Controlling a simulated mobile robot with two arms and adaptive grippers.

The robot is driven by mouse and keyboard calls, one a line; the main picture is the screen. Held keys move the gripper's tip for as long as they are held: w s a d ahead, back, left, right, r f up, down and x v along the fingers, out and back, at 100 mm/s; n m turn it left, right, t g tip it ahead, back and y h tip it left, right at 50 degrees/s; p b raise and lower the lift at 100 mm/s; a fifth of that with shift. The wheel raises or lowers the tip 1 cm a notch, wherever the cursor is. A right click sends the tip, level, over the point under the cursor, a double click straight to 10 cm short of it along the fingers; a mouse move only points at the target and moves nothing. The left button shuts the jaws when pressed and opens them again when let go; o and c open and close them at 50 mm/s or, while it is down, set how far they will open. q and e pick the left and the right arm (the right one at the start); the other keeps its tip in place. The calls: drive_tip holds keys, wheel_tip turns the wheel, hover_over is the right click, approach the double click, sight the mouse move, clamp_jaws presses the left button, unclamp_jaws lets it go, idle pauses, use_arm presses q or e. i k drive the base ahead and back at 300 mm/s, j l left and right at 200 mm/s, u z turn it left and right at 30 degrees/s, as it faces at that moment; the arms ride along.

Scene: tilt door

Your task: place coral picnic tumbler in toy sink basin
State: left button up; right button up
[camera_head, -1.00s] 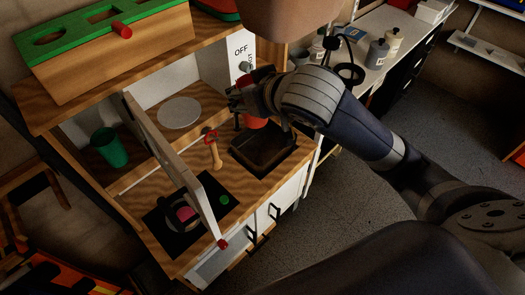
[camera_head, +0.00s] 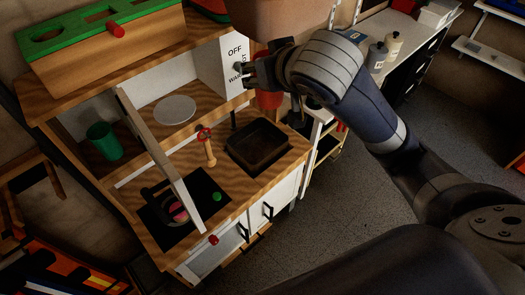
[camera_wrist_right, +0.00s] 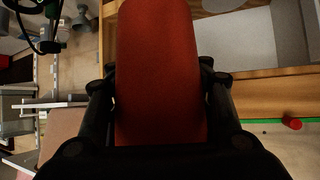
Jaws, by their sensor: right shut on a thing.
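The coral tumbler (camera_head: 268,99) is held by my right gripper (camera_head: 262,76) at the back right of the toy kitchen, beside its right end. In the right wrist view the tumbler (camera_wrist_right: 160,75) fills the middle, with a dark finger of my right gripper (camera_wrist_right: 160,100) on each side. The toy sink basin (camera_head: 258,146) is a dark square recess in the wooden counter. It lies lower and slightly left of the tumbler in the head view, and no object shows in it. My left gripper is not in view.
A tilted door panel (camera_head: 160,155) stands over the counter near the dark hob (camera_head: 210,190). A green cup (camera_head: 104,141) and a white plate (camera_head: 175,110) are behind it. A side table with bottles (camera_head: 393,46) is at right.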

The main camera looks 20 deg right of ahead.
sight(258, 150)
drive_tip(key=l+u, duration=0.15)
drive_tip(key=l, duration=1.2)
drive_tip(key=i+l+u, duration=0.1)
drive_tip(key=i+l, duration=0.15)
drive_tip(key=i+l+u, duration=0.1)
drive_tip(key=i+l, duration=0.15)
drive_tip(key=l, duration=0.15)
